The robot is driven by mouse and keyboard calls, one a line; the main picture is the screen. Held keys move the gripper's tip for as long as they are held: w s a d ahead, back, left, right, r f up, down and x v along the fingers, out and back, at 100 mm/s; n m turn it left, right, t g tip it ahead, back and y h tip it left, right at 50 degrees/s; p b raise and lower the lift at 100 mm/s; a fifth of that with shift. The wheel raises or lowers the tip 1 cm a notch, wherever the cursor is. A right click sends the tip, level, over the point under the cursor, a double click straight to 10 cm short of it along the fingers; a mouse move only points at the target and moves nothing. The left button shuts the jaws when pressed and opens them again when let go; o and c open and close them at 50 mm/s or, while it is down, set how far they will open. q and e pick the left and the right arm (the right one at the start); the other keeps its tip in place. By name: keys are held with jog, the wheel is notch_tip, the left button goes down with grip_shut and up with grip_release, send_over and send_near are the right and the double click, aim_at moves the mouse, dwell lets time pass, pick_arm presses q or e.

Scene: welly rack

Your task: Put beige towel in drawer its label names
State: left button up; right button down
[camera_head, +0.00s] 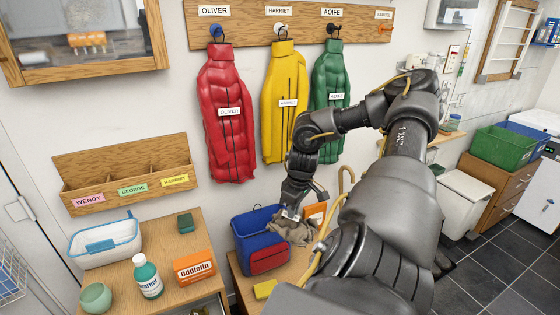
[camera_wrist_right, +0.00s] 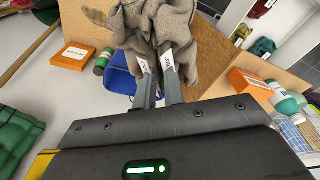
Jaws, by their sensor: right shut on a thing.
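The beige towel (camera_head: 297,232) hangs crumpled from my right gripper (camera_head: 291,209), in front of the wall and beside the blue and red bag. In the right wrist view the fingers (camera_wrist_right: 158,75) are closed on the bunched towel (camera_wrist_right: 172,32). The towel overlaps the bag's right side; I cannot tell whether they touch. My left gripper is not in view.
The blue and red bag (camera_head: 262,240) stands on a low wooden unit. A wooden table (camera_head: 160,285) at left holds a white basket (camera_head: 105,243), bottle (camera_head: 148,278) and orange box (camera_head: 195,267). Red, yellow and green padded garments hang on named pegs. Tiled floor lies open at right.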

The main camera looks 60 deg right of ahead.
jog(key=w+a+f+n+b, duration=0.2)
jog(key=a+f+b, duration=0.1)
jog(key=a+f, duration=0.85)
jog(key=w+a+f+n+b, duration=0.2)
jog(key=a+f+b, duration=0.2)
jog(key=a+f, duration=0.7)
jog(key=w+a+r+n+b, duration=0.3)
jog(key=w+a+r+n, duration=0.1)
jog(key=a, duration=0.4)
jog(key=w+a+r+n+y+b, duration=0.1)
jog(key=w+a+r+n+b, duration=0.3)
jog(key=w+a+r, duration=0.2)
jog(key=shift+w+a+g, duration=0.3)
jog(key=shift+w+a, duration=0.95)
